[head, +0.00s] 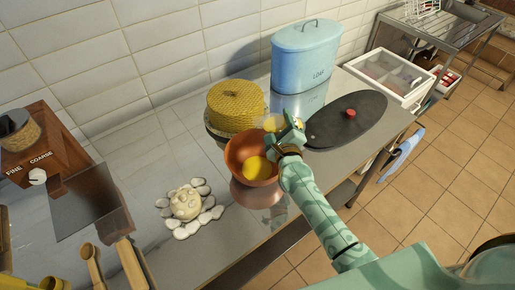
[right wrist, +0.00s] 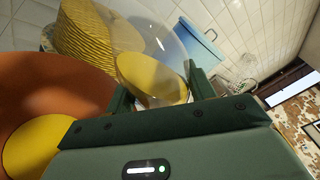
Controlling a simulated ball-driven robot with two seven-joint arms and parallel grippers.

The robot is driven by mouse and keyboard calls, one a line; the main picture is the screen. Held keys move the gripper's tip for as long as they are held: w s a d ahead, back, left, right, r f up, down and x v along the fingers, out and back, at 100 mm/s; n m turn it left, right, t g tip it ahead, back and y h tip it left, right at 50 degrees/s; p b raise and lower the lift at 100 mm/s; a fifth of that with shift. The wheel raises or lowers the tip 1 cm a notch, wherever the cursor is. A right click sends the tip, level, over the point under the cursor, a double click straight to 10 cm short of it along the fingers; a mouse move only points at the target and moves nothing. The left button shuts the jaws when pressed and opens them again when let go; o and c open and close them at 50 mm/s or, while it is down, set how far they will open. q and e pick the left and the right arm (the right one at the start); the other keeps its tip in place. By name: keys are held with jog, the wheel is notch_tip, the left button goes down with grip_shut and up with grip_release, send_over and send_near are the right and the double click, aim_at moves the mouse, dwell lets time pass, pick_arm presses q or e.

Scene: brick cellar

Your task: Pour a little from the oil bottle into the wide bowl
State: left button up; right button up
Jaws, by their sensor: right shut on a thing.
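The wide bowl (head: 236,148) is copper-orange and stands on the metal counter, with a yellow pool in its bottom. It also fills the left side of the right wrist view (right wrist: 50,88). My right gripper (head: 287,128) is just above the bowl's right rim, shut on the oil bottle (head: 271,123). In the right wrist view the bottle (right wrist: 150,80) is clear, with yellow oil inside, and looks tilted. Its mouth is not clearly visible, and I see no stream of oil. My left gripper is not in view.
A yellow woven round stack (head: 236,103) stands close behind the bowl. A blue loaf bin (head: 306,57) is at the back. A dark oval board (head: 347,122) with a red knob lies right. White stones (head: 187,205) lie front left, near a wooden box (head: 38,150).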

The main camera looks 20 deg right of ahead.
aim_at(277, 114)
jog(key=shift+a+r+m+g+y+p, duration=0.2)
jog(key=shift+r+m+p, duration=0.25)
jog(key=shift+r+p, duration=0.8)
jog(key=shift+a+r+m+g+y+p, duration=0.2)
jog(key=shift+r+m+p, duration=0.3)
jog(key=shift+p, duration=1.4)
jog(key=shift+a+r+m+g+p, duration=0.15)
jog(key=shift+r+m+g+p, duration=0.2)
jog(key=shift+r+p, duration=0.9)
jog(key=m+p, duration=0.1)
jog(key=p, duration=0.2)
jog(key=m+g+y+p, duration=0.1)
jog(key=p, duration=0.2)
jog(key=shift+d, duration=0.35)
jog(key=shift+w+d+f+m+g+y+p, duration=0.1)
jog(key=shift+f+m+g+y+p, duration=0.3)
jog(key=shift+f+m, duration=0.4)
jog(key=shift+r+m+p, duration=0.25)
jog(key=shift+m+p, duration=0.25)
jog(key=shift+p, duration=0.5)
jog(key=shift+r+g+y+p, duration=0.1)
jog(key=shift+g+y+p, duration=0.15)
jog(key=shift+y+p, duration=0.25)
jog(key=shift+m, duration=0.3)
notch_tip(277, 114, up, 6)
jog(key=p, duration=0.6)
jog(key=shift+r, duration=0.1)
jog(key=shift+f, duration=0.2)
